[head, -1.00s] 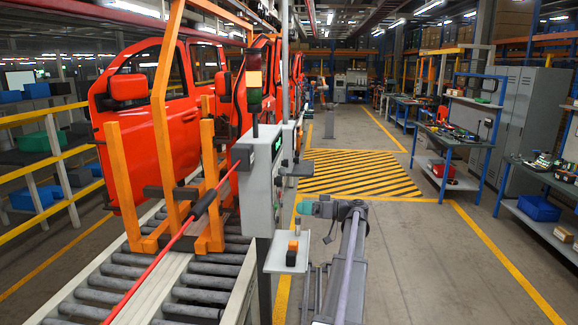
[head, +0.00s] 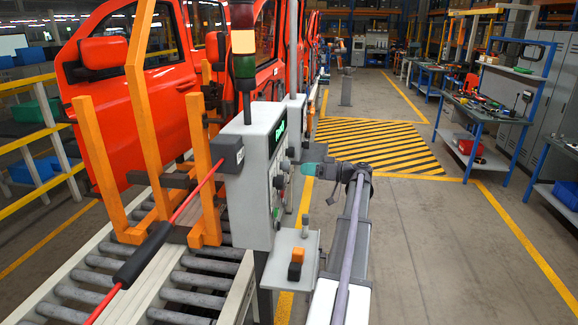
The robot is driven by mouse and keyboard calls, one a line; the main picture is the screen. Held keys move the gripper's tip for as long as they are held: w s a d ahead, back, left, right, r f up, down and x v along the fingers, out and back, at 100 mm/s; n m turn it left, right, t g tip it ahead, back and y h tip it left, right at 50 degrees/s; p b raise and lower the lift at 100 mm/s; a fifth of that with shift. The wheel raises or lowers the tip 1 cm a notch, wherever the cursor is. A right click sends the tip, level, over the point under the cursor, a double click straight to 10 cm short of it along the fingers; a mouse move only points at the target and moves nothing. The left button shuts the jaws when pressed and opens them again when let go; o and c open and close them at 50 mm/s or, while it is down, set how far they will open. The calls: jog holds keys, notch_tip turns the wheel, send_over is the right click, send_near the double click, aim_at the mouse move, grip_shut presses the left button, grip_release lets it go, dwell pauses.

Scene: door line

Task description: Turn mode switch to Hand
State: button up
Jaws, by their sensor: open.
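A grey control box (head: 252,180) stands on a post beside the roller conveyor. Its front face is seen almost edge-on, with a lit green display (head: 281,142) near the top. Several small knobs (head: 279,182) stick out below the display. I cannot tell which is the mode switch or where it points; labels are unreadable. My gripper (head: 308,169), with a teal-green part at its end, is level with the upper knobs, just right of the panel face. It is open and holds nothing that I can see. Whether it touches a knob cannot be told.
A small shelf (head: 285,262) with an orange and black item (head: 296,264) juts out below the panel. A signal lamp (head: 243,60) tops the box. Red car doors (head: 125,95) stand in orange racks at left. The aisle floor at right is clear.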

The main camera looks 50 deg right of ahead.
aim_at(288, 166)
jog(key=x, duration=0.7)
jog(key=shift+w, duration=0.15)
jog(key=shift+c, duration=0.4)
jog(key=shift+d, duration=0.1)
jog(key=c, duration=0.8)
jog(key=shift+c, duration=0.2)
